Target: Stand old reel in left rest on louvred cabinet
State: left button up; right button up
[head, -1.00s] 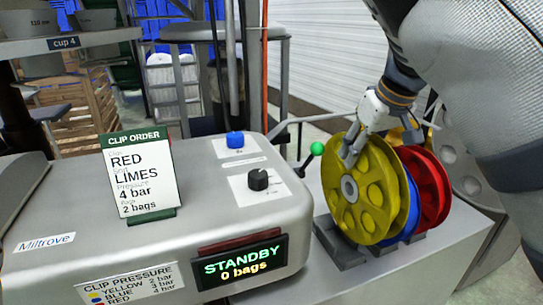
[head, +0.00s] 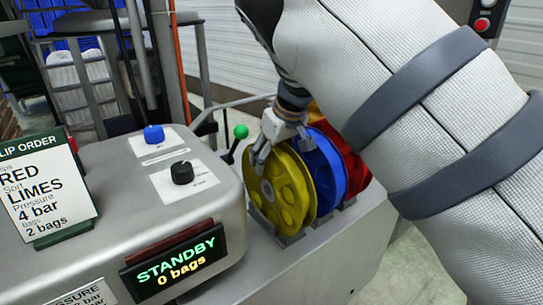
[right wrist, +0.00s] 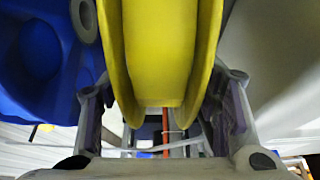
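The yellow reel (head: 283,190) stands upright in the left rest (head: 266,222) on the louvred cabinet (head: 325,250), leftmost of the reels. My right gripper (head: 262,158) comes down from above onto its upper rim. In the right wrist view, the yellow reel (right wrist: 160,50) lies between the two fingers (right wrist: 165,115), with small gaps showing beside its flanges, so the gripper looks open around it. The blue reel (head: 325,175) stands right behind the yellow one, and shows at the left of the wrist view (right wrist: 45,60). My left gripper is not in view.
The red reel (head: 352,165) stands beyond the blue one, partly hidden by my right arm. The clipper machine (head: 110,180) is close on the left, with a green-knobbed lever (head: 240,131) near the reels. Its display (head: 175,262) reads STANDBY, 0 bags. The order card (head: 40,190) stands on it.

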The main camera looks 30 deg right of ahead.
jog(key=p+v, duration=0.1)
jog(key=v, duration=1.1)
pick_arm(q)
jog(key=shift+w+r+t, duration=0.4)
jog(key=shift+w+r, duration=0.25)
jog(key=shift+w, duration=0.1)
